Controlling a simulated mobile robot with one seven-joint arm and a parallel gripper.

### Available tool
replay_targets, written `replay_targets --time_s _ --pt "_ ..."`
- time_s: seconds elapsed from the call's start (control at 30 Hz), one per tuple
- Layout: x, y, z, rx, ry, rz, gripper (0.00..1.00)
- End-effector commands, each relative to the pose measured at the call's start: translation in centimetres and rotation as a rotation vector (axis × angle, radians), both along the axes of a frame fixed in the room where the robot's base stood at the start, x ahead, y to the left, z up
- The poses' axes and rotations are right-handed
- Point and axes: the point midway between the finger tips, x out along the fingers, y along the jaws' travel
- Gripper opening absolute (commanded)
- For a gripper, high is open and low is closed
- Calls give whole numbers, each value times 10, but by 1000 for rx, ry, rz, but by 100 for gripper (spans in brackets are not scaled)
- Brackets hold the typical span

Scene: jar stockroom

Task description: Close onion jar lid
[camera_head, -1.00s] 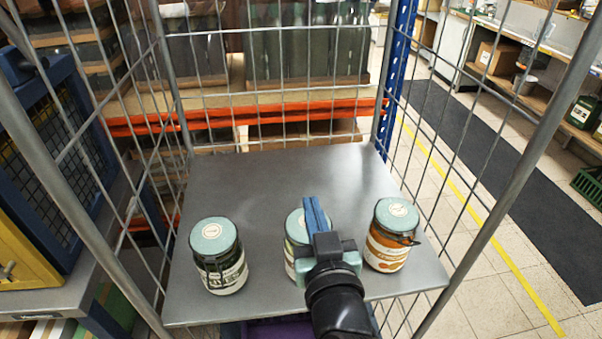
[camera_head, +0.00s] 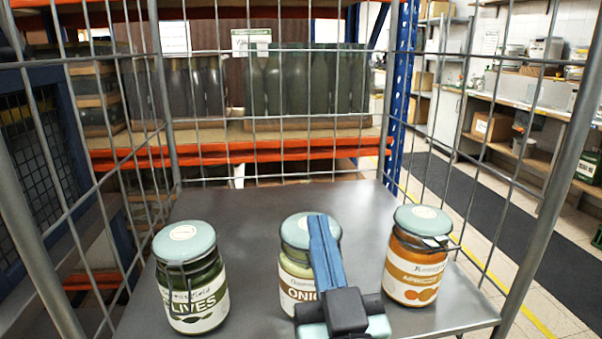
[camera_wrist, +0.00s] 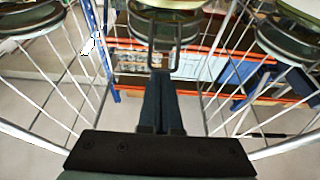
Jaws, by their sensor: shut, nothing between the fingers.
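The onion jar (camera_head: 295,278) stands upright in the middle of a grey shelf, with a pale green lid (camera_head: 296,228) on top. My gripper (camera_head: 318,218) is shut and empty; its blue fingers cover the right part of the lid and label in the head view. In the wrist view my gripper (camera_wrist: 158,78) has its fingers together, pointing at a wire clasp (camera_wrist: 152,45) on the middle jar (camera_wrist: 170,4). I cannot tell whether fingers and clasp touch. Whether the lid sits fully down is also unclear.
An olives jar (camera_head: 192,285) stands left and an orange-filled jar (camera_head: 414,265) right, both lidded. The grey shelf (camera_head: 250,205) is clear behind the jars. Wire mesh and metal posts (camera_head: 165,95) enclose its sides and back. A rack with bottles (camera_head: 300,85) stands beyond.

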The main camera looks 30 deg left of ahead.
Motion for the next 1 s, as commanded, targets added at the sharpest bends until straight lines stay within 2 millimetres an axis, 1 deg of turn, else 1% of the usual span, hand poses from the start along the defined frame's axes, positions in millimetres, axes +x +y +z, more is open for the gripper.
replay_targets --time_s 0.03,0.13,0.43,1.0 --pt "-1 0 -8 9 -15 0 0" --pt "-1 -1 -9 23 -35 0 0" --pt "-2 -1 -9 45 -67 0 0" --pt "-2 -1 -7 48 -70 0 0"
